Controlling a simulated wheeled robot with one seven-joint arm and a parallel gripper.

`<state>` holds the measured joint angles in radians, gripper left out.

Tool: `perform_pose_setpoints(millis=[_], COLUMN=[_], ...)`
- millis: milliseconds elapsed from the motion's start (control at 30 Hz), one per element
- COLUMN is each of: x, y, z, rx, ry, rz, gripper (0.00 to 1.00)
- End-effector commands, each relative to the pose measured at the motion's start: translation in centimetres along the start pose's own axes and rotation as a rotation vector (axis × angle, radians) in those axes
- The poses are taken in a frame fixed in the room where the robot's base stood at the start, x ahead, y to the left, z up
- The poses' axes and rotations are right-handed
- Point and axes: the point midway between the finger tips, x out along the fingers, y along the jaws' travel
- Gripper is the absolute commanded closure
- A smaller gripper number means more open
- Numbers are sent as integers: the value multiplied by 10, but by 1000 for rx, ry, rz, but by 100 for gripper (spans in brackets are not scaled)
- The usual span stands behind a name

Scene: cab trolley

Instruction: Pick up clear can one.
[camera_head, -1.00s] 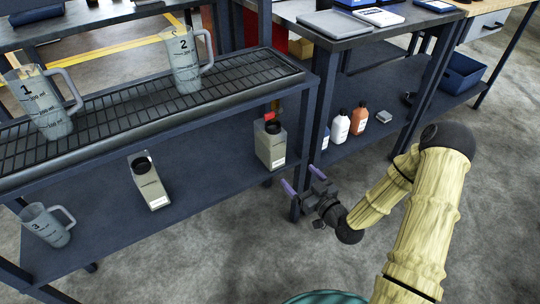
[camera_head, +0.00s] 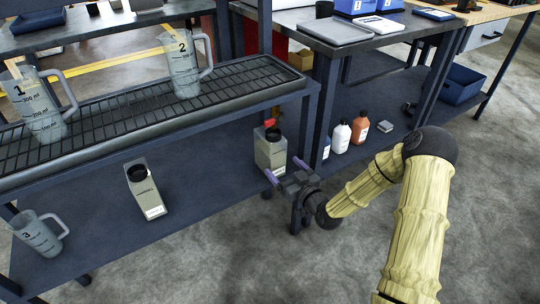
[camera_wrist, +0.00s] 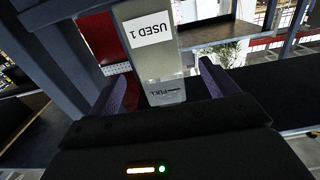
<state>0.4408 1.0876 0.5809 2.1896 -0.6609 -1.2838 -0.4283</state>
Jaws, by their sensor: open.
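A pale grey-green can (camera_head: 268,151) with a dark cap and a red part on top stands upright on the lower shelf, near its right end. In the wrist view, the can (camera_wrist: 160,60) carries a white label reading "USED 1", upside down, and shows between my fingers. My gripper (camera_head: 284,169) is open, with its purple fingertips close in front of the can. It also shows in the wrist view (camera_wrist: 165,90). I cannot tell whether the fingers reach around the can or touch it. A similar can (camera_head: 146,191) with a black cap stands farther left on the shelf.
Clear jugs marked 1 (camera_head: 40,110) and 2 (camera_head: 183,72) stand on the upper rack (camera_head: 125,112); jug 3 (camera_head: 38,235) is on the lower shelf. A trolley post (camera_head: 310,115) rises right of the can. Bottles (camera_head: 341,138) stand beyond it.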

Motion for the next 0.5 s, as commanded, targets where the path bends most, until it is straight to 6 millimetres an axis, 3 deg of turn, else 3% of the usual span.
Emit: perform_pose_setpoints(millis=[200, 500], x=[30, 32], y=[0, 0], z=[1, 0], rx=[0, 1], ry=[1, 0], rz=[-1, 0], gripper=[15, 15])
